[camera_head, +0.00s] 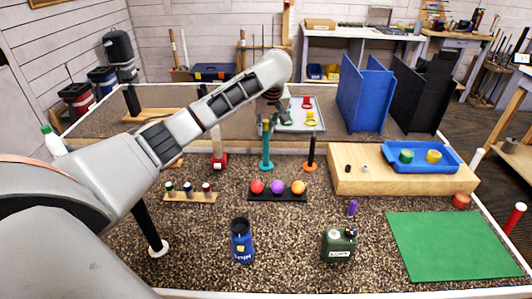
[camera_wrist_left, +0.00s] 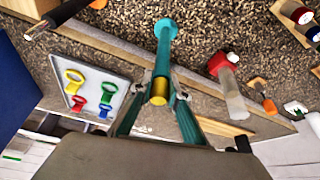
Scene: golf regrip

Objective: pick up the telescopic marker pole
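A teal pole (camera_head: 266,150) with a round base stands upright on the speckled mat, left of a black pole (camera_head: 311,150) with an orange base. A third, dark pole (camera_head: 150,228) with a white base stands near my left arm. I cannot tell by looks which is the telescopic marker pole. My left gripper (camera_head: 271,104) is at the top of the teal pole. In the left wrist view, the teal pole (camera_wrist_left: 165,45) with its gold cap (camera_wrist_left: 159,90) lies between the spread fingers (camera_wrist_left: 163,82), with gaps beside it. My right gripper is not in view.
A red-based clear object (camera_head: 219,158) stands just left of the teal pole. A rack with several balls (camera_head: 278,188) lies in front of it. A grey tray (camera_head: 290,127) is behind. A wooden block (camera_head: 400,183) with a blue tray (camera_head: 445,168) stands right.

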